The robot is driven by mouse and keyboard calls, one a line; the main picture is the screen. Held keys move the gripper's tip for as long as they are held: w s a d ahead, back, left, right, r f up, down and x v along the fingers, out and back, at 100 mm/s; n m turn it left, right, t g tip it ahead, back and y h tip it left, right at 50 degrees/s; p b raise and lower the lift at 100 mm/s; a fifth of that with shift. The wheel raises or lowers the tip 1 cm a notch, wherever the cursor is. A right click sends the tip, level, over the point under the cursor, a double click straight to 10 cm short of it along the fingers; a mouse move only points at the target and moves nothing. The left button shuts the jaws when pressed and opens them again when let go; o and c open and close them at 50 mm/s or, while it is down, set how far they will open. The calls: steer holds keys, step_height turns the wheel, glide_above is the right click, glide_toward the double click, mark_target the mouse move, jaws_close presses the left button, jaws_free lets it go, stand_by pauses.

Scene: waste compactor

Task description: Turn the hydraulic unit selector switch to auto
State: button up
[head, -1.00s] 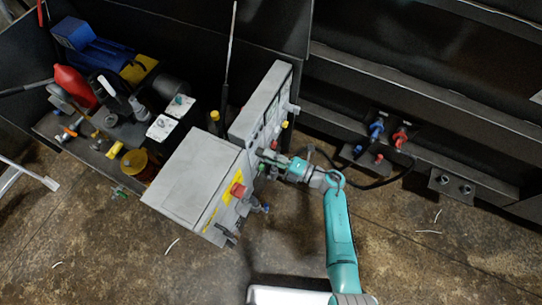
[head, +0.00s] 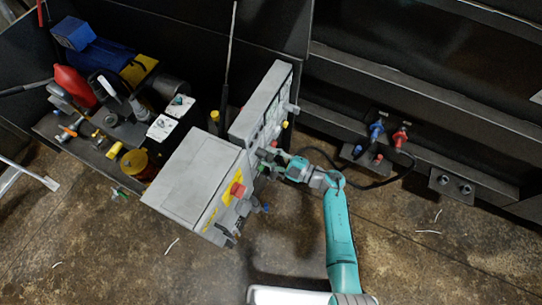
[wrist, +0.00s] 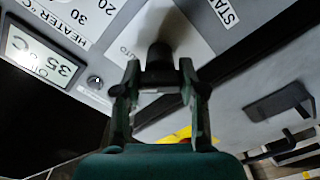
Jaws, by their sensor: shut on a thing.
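The selector switch (wrist: 158,60) is a dark knob on a light plate of the grey panel, at the upper middle of the wrist view. Partly hidden lettering ending in "UTO" (wrist: 127,54) is on the plate to its left. My gripper (wrist: 160,76) has a finger on either side of the knob and is shut on it. In the head view my gripper (head: 272,160) is at the front of the grey control cabinet (head: 262,108); the knob is too small to make out there. The exact direction of the knob's pointer is hard to tell.
A display reading 35 °C (wrist: 42,58) is left of the switch. A grey box (head: 195,175) with a red button (head: 238,189) stands close beside my gripper. A black cable (head: 375,183) runs to the right. The floor in front is mostly clear.

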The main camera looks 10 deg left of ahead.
steer(key=shift+m, duration=0.4)
steer(key=o, duration=1.2)
steer(key=shift+c, duration=0.2)
steer(key=v, duration=1.2)
steer(key=s+d+r+m+t+h, duration=0.3)
steer(key=s+r+m, duration=0.4)
steer(key=s, duration=0.5)
steer(key=s+d+r+m+t+h, duration=0.2)
steer(key=s+d+r+m+h, duration=0.3)
steer(key=s, duration=0.6)
steer(key=s+d+r+m+t+h, duration=0.3)
steer(key=s+r+m+h, duration=0.6)
steer(key=s, duration=0.3)
steer(key=shift+s+d+m+t, duration=0.35)
steer(key=shift+d+m, duration=0.15)
steer(key=shift+m, duration=0.4)
